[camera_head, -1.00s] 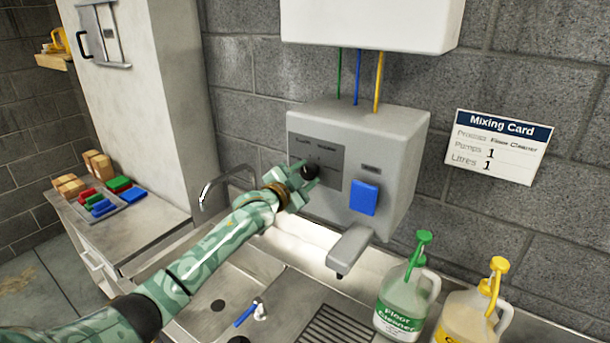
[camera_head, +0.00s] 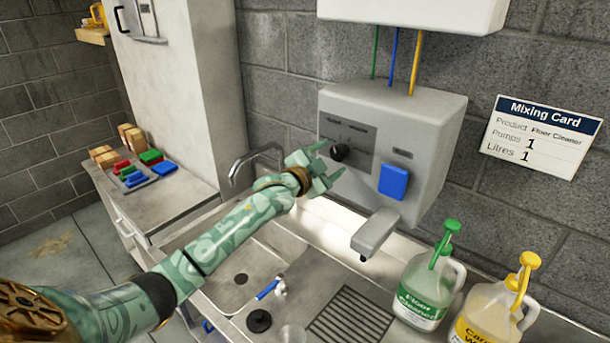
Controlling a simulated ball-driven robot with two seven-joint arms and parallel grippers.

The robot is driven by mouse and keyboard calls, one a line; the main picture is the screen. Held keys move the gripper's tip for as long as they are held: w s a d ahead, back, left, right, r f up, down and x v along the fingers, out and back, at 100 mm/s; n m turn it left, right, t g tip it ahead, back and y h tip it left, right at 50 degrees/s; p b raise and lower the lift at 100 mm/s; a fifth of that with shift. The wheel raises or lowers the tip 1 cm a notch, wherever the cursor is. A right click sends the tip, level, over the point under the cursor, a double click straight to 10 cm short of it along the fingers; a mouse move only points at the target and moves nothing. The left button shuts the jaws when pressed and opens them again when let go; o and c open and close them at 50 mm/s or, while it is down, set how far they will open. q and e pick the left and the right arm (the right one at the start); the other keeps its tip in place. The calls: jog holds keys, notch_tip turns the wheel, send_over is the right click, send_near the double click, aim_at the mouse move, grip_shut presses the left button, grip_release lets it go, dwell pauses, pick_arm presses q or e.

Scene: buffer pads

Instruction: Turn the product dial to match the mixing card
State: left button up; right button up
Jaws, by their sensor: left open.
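The product dial (camera_head: 340,152) is a round black knob on the dark panel (camera_head: 366,138) of the grey dispenser (camera_head: 432,128). Its pointer direction is too small to tell. The mixing card (camera_head: 541,137) on the wall at the right reads Product Floor Cleaner, Pumps 1, Litres 1. My left gripper (camera_head: 330,164) is open and empty, just left of and below the dial, with its fingers spread towards the panel. It appears apart from the dial. My right gripper is not in view.
A blue button (camera_head: 393,181) and a grey spout (camera_head: 376,232) are on the dispenser. A green-pump Floor Cleaner jug (camera_head: 423,290) and a yellow-pump jug (camera_head: 487,317) stand at the lower right. A sink (camera_head: 240,265) lies below my left arm. Coloured pads (camera_head: 140,174) lie at the left.

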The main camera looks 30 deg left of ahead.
pick_arm(q)
jog(key=s+a+b, duration=0.1)
jog(key=s+a, duration=0.1)
jog(key=s, duration=1.1)
jog(key=shift+s, duration=0.3)
